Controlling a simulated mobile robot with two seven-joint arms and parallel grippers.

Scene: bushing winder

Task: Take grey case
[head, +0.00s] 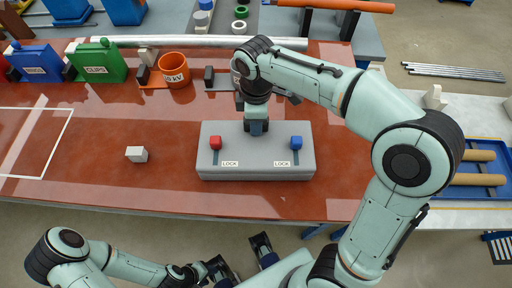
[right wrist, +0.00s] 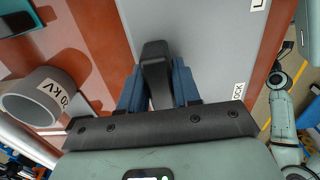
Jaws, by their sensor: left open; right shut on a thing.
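The grey case (head: 256,168) lies on the red-brown table near its front edge. It has a red latch (head: 216,143) and a blue latch (head: 296,143), each above a LOCK label. My right gripper (head: 257,127) is over the middle of its far side. In the right wrist view the grey case (right wrist: 213,45) shows a dark handle (right wrist: 155,68), and my right gripper (right wrist: 158,88) is shut on it with its blue fingers on both sides. My left gripper (head: 240,260) is open and empty, in front of the table at the bottom of the view.
A small white cube (head: 137,154) lies left of the case. Behind stand an orange 10 kV cup (head: 175,70), a green CLIPS box (head: 98,62) and a blue box (head: 38,63). A long metal tube (head: 190,41) lies across the back. The table's left front is clear.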

